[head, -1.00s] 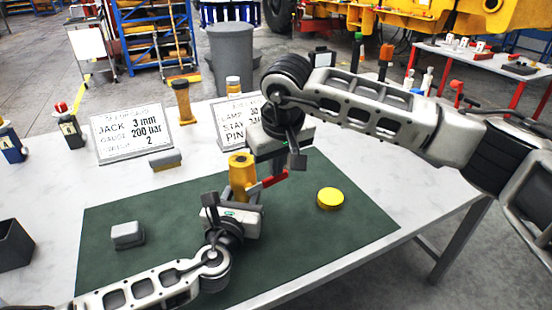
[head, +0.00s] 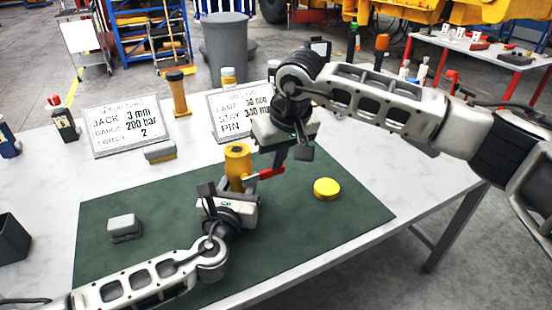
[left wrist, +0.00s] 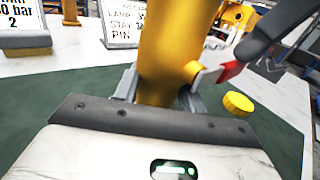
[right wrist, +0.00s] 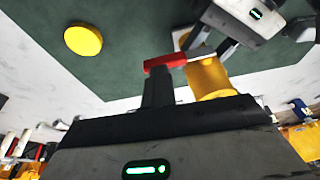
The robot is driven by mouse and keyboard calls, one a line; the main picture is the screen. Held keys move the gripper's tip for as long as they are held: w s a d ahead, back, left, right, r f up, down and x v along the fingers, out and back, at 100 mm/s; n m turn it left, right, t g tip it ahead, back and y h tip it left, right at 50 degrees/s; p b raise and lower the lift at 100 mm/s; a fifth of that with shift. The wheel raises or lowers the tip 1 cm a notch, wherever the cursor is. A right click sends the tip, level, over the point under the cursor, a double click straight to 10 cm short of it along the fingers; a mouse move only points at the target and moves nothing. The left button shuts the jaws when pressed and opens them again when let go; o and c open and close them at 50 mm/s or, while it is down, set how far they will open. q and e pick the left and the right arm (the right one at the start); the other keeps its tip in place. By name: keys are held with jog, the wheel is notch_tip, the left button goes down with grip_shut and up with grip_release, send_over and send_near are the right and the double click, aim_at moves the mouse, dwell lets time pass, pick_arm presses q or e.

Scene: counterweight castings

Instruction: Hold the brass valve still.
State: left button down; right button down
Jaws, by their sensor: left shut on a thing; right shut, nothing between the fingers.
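The brass valve (head: 238,165) stands upright on the green mat, a yellow-brass cylinder with a red-ended lever (head: 268,173) sticking out to its right. My left gripper (head: 232,190) is shut on the valve's lower body; in the left wrist view the valve (left wrist: 170,50) rises between the fingers. My right gripper (head: 290,155) is shut and empty, just above and beside the red lever end. In the right wrist view its fingers (right wrist: 158,88) are close to the red end (right wrist: 165,63); I cannot tell whether they touch it.
A yellow disc (head: 326,188) lies on the green mat (head: 160,210) to the right. A grey block (head: 122,225) is at the mat's left. Two sign boards (head: 128,125) (head: 222,128) and a brown-yellow post (head: 178,95) stand behind. A dark bin (head: 10,238) is at the left edge.

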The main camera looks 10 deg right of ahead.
pick_arm(q)
jog(key=shift+w+r, duration=0.1)
jog(key=shift+r, duration=0.1)
jog(key=shift+f, duration=0.1)
pick_arm(e)
jog(key=w+v, duration=0.1)
jog(key=v, duration=1.3)
jog(key=shift+w+d+r, duration=0.2)
jog(key=shift+d+r, duration=0.05)
pick_arm(q)
jog(key=c, duration=0.7)
grip_release()
jog(key=shift+c, duration=0.2)
jog(key=shift+f, duration=0.1)
jog(key=shift+s, duration=0.2)
